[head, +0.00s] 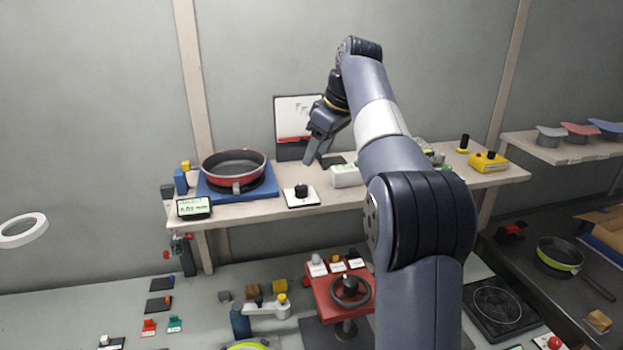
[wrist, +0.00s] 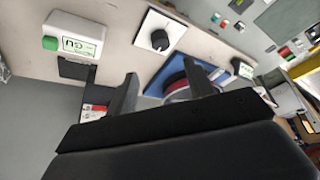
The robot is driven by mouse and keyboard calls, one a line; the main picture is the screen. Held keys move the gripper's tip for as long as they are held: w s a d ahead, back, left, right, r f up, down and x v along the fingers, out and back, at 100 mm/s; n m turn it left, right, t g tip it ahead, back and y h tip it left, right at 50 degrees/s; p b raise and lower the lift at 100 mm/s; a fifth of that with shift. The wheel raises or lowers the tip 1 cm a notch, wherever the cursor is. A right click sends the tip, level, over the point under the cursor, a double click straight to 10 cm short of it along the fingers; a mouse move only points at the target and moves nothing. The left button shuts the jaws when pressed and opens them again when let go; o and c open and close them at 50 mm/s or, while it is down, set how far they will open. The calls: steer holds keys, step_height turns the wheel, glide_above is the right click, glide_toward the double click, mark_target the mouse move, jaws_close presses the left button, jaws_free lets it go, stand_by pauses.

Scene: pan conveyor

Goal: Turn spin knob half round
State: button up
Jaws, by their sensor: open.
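A black knob (head: 301,191) sits on a white square plate (head: 300,201) on the back shelf, just right of the red pan. In the wrist view the knob (wrist: 160,39) shows on its white plate (wrist: 149,48), with a pale pointer mark on it. My gripper (head: 318,160) is above the shelf, behind and slightly right of the knob, apart from it. In the wrist view its two fingers (wrist: 163,92) are spread, with nothing held between them. Whether this knob is the spin knob I cannot tell from any label.
A red pan (head: 234,164) rests on a blue base (head: 214,192) left of the knob. A small display (head: 194,207) stands at the shelf's front left. A white box (head: 345,176) is right of the knob. Below, a red stand (head: 325,300) carries a dark handwheel (head: 351,302).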

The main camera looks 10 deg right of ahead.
mark_target(301, 187)
steer(key=x, duration=1)
steer(key=shift+a+f, duration=0.1)
steer(key=shift+f, duration=0.05)
steer(key=c, duration=1)
steer(key=shift+o, duration=0.2)
steer(key=shift+m, duration=0.4)
